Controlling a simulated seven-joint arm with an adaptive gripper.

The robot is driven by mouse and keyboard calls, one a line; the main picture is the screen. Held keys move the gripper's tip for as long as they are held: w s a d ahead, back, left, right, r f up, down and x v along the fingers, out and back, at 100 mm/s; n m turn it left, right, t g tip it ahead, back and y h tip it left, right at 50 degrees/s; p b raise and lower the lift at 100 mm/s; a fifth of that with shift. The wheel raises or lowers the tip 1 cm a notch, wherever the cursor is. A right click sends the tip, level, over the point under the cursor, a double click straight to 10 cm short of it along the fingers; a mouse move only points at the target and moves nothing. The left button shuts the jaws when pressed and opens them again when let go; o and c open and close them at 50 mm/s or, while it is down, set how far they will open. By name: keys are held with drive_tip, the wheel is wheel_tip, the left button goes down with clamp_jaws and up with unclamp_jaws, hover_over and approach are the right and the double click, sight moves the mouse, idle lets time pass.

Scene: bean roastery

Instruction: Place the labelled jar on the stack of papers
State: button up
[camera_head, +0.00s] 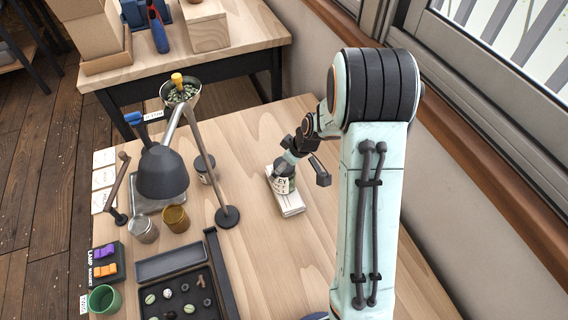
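A small jar with a pale, marked label (284,186) stands upright on the stack of white papers (291,208) in the middle of the wooden table. My gripper (302,173) is just above and beside the jar, its fingers spread apart. One dark finger is clear of the jar on the right. The other overlaps the jar's top in this view, so I cannot tell whether it touches. The upper part of the jar is partly hidden by my gripper.
A dark lamp (163,172) and another dark-lidded jar (205,168) stand left of the papers. The tabletop right of the papers is clear.

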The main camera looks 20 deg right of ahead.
drive_tip(key=v, duration=1.2)
drive_tip(key=s+a+r+m+g, duration=0.1)
drive_tip(key=s+a, duration=0.2)
drive_tip(key=s, duration=0.4)
drive_tip(key=s+a+r+m+g+h, duration=0.1)
drive_tip(key=s+a, duration=0.3)
drive_tip(key=s, duration=0.4)
drive_tip(key=s+a+r+m+g, duration=0.2)
drive_tip(key=s+a+m, duration=0.1)
drive_tip(key=s, duration=0.4)
drive_tip(key=shift+s+a+h, duration=0.3)
drive_tip(key=shift+s+a, duration=0.1)
drive_tip(key=shift+a, duration=0.1)
